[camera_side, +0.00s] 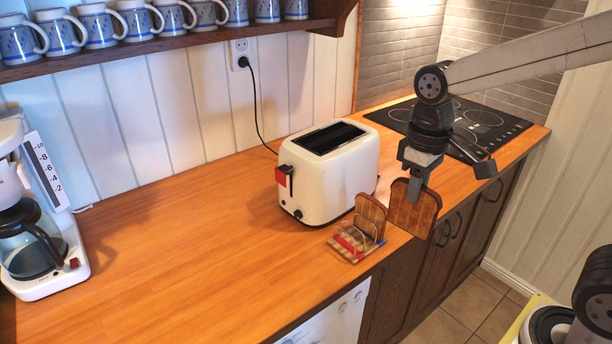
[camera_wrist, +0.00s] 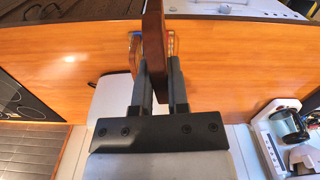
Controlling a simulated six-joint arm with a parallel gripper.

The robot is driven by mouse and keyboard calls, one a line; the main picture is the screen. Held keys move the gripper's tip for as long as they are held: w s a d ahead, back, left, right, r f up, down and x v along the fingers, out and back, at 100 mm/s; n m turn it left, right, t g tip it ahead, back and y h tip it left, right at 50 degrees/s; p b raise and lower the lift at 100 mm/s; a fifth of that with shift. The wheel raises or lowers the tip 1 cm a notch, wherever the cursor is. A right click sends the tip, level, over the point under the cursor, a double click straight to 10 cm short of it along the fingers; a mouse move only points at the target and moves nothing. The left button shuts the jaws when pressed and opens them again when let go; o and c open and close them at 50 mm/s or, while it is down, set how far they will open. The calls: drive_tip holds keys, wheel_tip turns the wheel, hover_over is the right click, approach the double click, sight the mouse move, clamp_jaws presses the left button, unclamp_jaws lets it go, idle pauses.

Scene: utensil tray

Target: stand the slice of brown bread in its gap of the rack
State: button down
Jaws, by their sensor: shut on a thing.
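My gripper (camera_side: 416,186) is shut on a slice of brown bread (camera_side: 414,211), gripping its upper part. The slice hangs upright, to the right of the rack in the side view and apart from it. In the wrist view the slice shows edge-on (camera_wrist: 153,40) between the two fingers (camera_wrist: 160,88). The rack (camera_side: 347,254) stands near the counter's front edge, with wire dividers and red and blue marks on it. Another slice of bread (camera_side: 370,213) stands in the rack. In the wrist view the rack (camera_wrist: 170,43) is mostly hidden behind the held slice.
A white toaster (camera_side: 324,180) stands just behind the rack. A black hob (camera_side: 483,122) lies at the right end of the counter. A coffee maker (camera_side: 48,268) stands at the far left, and mugs (camera_side: 137,20) line the shelf. The counter (camera_side: 190,255) left of the toaster is clear.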

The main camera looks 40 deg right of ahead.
drive_tip(key=shift+s+a+f+m, duration=0.2)
drive_tip(key=shift+s+f+m, duration=0.15)
drive_tip(key=shift+m, duration=0.25)
drive_tip(key=w+f, duration=0.4)
drive_tip(key=w, duration=0.5)
approach(359, 233)
drive_tip(key=a, duration=0.1)
drive_tip(key=shift+w+a+f, duration=0.1)
drive_tip(key=shift+w+f, duration=0.5)
drive_tip(key=shift+w, duration=0.1)
drive_tip(key=shift+w+f, duration=0.15)
drive_tip(key=shift+f, duration=0.8)
drive_tip(key=shift+w+f, duration=0.1)
drive_tip(key=shift+f, duration=0.8)
